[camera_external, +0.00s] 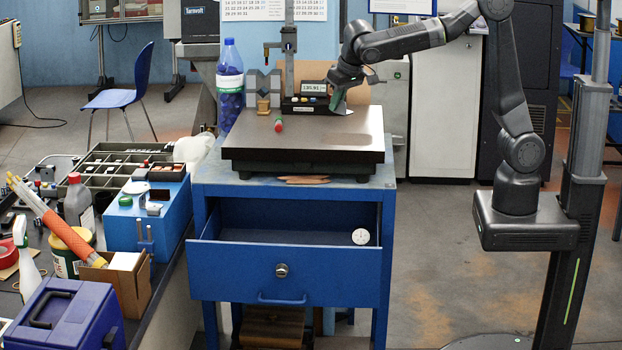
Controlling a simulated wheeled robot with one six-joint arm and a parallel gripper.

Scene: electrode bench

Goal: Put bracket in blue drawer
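The blue drawer (285,271) under the bench top is pulled open. A small round white dial (361,236) lies inside it at the right, and the rest of its visible floor is bare. My gripper (340,92) points down over the back right of the dark surface plate, beside a digital readout. A small grey angled piece (342,108), perhaps the bracket, shows right at the fingertips. I cannot tell whether the fingers grip it or only stand around it, or whether it touches the plate.
The dark plate (300,150) carries a height gauge (289,50), grey V-shaped blocks (263,82), a small brass piece (263,106) and a red-and-green item (279,122). A blue bottle (230,88) stands at the left. The plate's front is clear.

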